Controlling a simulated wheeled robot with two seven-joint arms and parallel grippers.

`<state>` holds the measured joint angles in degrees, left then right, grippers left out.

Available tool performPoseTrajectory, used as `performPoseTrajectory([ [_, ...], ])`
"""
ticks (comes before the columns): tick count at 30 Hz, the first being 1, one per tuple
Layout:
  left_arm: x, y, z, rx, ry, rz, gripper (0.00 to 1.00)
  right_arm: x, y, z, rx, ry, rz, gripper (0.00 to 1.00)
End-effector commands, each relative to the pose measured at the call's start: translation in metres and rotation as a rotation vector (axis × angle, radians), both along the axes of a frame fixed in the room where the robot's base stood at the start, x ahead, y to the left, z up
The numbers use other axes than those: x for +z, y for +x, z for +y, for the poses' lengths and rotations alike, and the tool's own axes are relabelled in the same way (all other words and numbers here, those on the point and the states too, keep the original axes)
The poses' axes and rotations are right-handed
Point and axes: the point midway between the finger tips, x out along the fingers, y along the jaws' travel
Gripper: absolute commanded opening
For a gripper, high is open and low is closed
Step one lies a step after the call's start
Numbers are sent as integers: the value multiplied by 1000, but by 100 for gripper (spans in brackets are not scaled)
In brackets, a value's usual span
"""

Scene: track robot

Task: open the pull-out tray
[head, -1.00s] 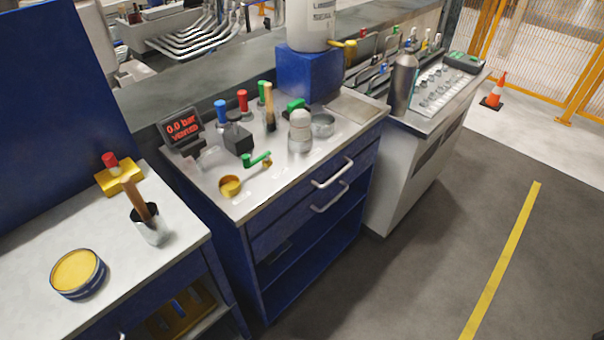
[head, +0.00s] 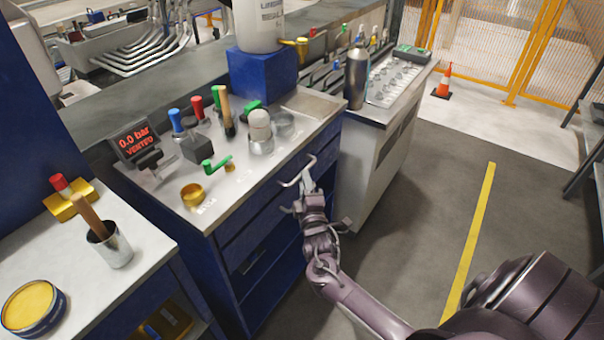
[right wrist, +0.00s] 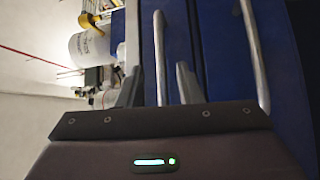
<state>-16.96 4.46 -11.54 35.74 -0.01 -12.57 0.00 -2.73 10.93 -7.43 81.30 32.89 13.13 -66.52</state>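The upper handle (head: 297,172) is at the cabinet's upper right front. I cannot tell which front is the pull-out tray. My right gripper (head: 304,180) reaches up to the upper handle. In the right wrist view, the two fingers of this gripper (right wrist: 159,86) are apart, with the upper handle bar (right wrist: 160,50) running between them and gaps on both sides. The lower handle (right wrist: 253,50) lies outside the fingers, to the right. My left gripper is not in view.
The cabinet top holds a pressure display (head: 134,142), a green-handled valve (head: 216,163) and a brass cup (head: 192,195). A white bench (head: 145,249) stands at left, a grey cabinet (head: 372,150) at right. The floor (head: 425,220) in front is clear except for my arm.

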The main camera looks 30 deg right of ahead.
Motion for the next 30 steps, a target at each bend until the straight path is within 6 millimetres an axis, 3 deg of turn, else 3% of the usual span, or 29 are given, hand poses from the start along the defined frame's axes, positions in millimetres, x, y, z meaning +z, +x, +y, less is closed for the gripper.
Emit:
performPoseTrajectory([
  [7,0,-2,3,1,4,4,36,4,31,-13,2,2,2,32],
  [18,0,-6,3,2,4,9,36,4,38,-16,2,3,3,32],
  [26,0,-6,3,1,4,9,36,4,38,-16,2,4,4,0],
  [30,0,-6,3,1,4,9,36,4,38,-16,2,4,4,0],
])
